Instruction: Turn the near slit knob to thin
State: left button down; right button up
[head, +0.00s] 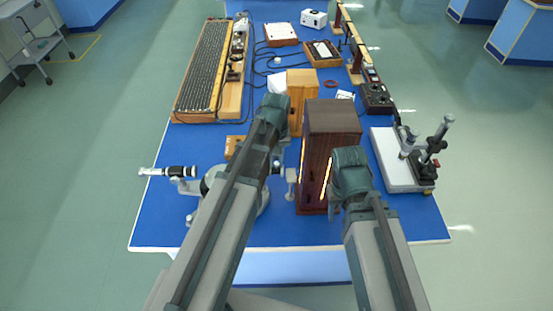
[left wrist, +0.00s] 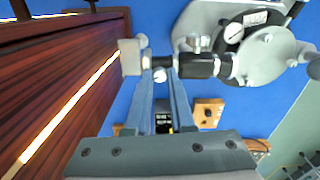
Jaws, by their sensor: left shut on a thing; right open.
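The spectrometer (head: 213,180) stands at the left front of the blue bench, its eyepiece tube (head: 172,172) pointing left. In the left wrist view its grey round body (left wrist: 265,55) is at upper right, and a black barrel (left wrist: 198,65) runs left to a pale slit block (left wrist: 130,58). A small pale round slit knob (left wrist: 160,76) shows between the fingertips. My left gripper (left wrist: 160,63) is shut on it, just below the barrel. The knob's setting is unreadable.
A tall dark wooden lamp box (head: 333,118) with glowing slits stands close right of the slit end. A white base with a stand (head: 398,178) is at right. A small wooden block (left wrist: 208,113) lies near the spectrometer. The bench's front strip is clear.

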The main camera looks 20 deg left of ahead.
aim_at(276, 163)
pick_arm(q)
jog(key=shift+n, duration=0.9)
jog(key=c, duration=0.8)
grip_release()
jog(key=shift+o, duration=0.2)
notch_tip(276, 163, up, 14)
jog(key=p, duration=1.4)
jog(key=shift+f, duration=0.1)
